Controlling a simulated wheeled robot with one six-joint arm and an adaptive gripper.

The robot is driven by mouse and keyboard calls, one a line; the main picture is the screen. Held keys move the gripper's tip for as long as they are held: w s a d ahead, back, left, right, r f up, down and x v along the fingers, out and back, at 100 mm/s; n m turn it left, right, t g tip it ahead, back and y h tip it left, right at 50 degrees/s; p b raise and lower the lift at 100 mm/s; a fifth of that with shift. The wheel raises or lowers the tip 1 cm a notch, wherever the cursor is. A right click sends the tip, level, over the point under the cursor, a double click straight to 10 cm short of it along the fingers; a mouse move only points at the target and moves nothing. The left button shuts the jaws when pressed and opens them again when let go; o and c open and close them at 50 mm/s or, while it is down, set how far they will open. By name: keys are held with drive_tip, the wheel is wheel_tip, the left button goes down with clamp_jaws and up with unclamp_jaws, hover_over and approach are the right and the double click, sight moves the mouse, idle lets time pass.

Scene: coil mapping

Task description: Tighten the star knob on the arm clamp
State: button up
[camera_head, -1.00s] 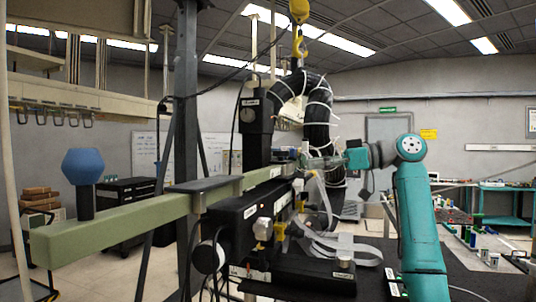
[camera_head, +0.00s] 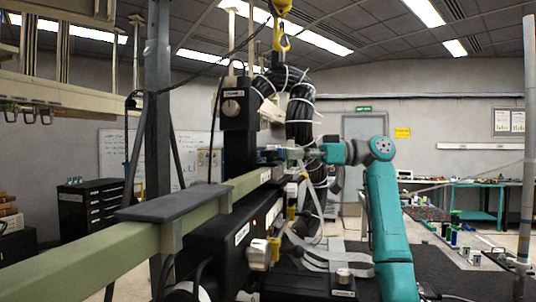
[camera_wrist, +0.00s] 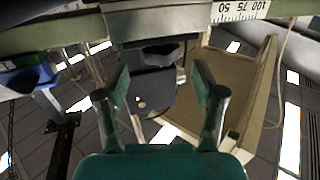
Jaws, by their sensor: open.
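My gripper (camera_wrist: 160,88) is open and empty in the wrist view, its two dark fingers apart. Between and beyond the fingertips is a dark block (camera_wrist: 155,52) under a grey-green clamp-like piece (camera_wrist: 150,22) on the beam. No star shape can be made out on it. In the head view my teal arm reaches left, and my gripper (camera_head: 284,153) is small beside the far end of the green beam (camera_head: 100,258). A bracket with a dark top plate (camera_head: 172,203) sits on the beam.
A black machine body (camera_head: 245,225) with cables and grey ribbon cables (camera_head: 325,255) lies below the beam. A thick black hose (camera_head: 300,115) and yellow hook (camera_head: 281,38) hang behind. A grey post (camera_head: 155,130) stands left. A scale (camera_wrist: 238,10) marks the beam.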

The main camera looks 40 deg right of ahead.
sight(274, 153)
drive_tip(key=shift+x, duration=3)
drive_tip(key=c, duration=1.2)
drive_tip(key=shift+o, duration=0.2)
drive_tip(key=shift+m+t+h, duration=0.4)
drive_tip(key=shift+t, duration=0.1)
drive_tip(key=m+t+h, duration=0.2)
drive_tip(key=m+h, duration=0.1)
drive_tip(key=h, duration=0.1)
drive_tip(key=m+t+h, duration=0.3)
drive_tip(key=h, duration=0.1)
drive_tip(key=shift+a, duration=0.1)
drive_tip(key=m+h, duration=0.2)
drive_tip(key=h, duration=0.2)
drive_tip(key=m+t+h, duration=0.1)
drive_tip(key=m+h, duration=0.2)
drive_tip(key=h, duration=0.1)
drive_tip(key=shift+m, duration=0.3)
drive_tip(key=shift+h, duration=0.3)
